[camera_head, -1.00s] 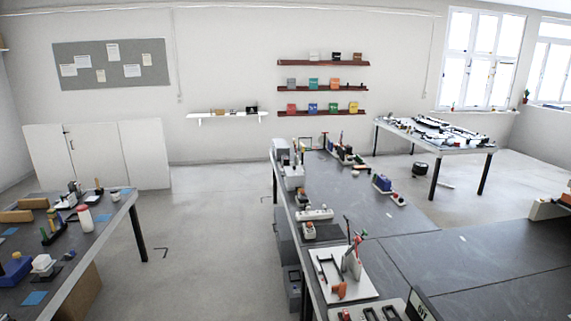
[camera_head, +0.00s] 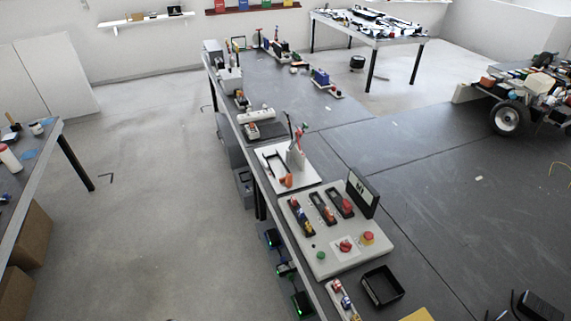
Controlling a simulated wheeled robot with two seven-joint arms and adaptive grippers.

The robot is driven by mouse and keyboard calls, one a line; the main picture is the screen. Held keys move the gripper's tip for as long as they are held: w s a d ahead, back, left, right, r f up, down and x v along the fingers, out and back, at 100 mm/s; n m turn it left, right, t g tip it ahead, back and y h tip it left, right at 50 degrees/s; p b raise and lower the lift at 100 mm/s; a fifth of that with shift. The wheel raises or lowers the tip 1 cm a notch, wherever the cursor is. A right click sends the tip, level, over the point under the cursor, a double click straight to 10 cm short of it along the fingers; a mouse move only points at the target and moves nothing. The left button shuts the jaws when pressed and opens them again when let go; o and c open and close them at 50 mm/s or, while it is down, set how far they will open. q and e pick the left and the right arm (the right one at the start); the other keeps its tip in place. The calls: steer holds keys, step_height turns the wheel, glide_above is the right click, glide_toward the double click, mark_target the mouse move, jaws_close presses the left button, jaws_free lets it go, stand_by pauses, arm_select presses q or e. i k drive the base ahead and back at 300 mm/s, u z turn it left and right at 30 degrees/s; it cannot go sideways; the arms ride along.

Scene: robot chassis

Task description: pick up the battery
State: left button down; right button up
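I cannot pick out the battery for certain. A light grey board (camera_head: 322,258) on the dark table holds black slots with small coloured parts, a red knob (camera_head: 346,246), a red push button (camera_head: 367,238) and a green button. A black display (camera_head: 362,193) stands upright at its far right edge. Below the board, a small white holder (camera_head: 343,303) carries red, white and blue pieces, too small to name. Neither of my grippers is in the head view.
An empty black tray (camera_head: 381,286) sits beside the board. A white plate (camera_head: 287,167) with orange and red tools lies behind it. A wheeled vehicle (camera_head: 527,100) stands on the table at right. The middle right tabletop is mostly bare. Another table (camera_head: 45,160) is at left.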

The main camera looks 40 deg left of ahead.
mark_target(220, 65)
steer(key=k, duration=1)
steer(key=u, duration=1.25)
steer(key=i, duration=1.9)
steer(key=u, duration=1.15)
steer(key=i, duration=2)
steer(key=u, duration=0.2)
steer(key=i, duration=4.05)
steer(key=z, duration=1.2)
steer(key=i, duration=1.65)
steer(key=z, duration=1.1)
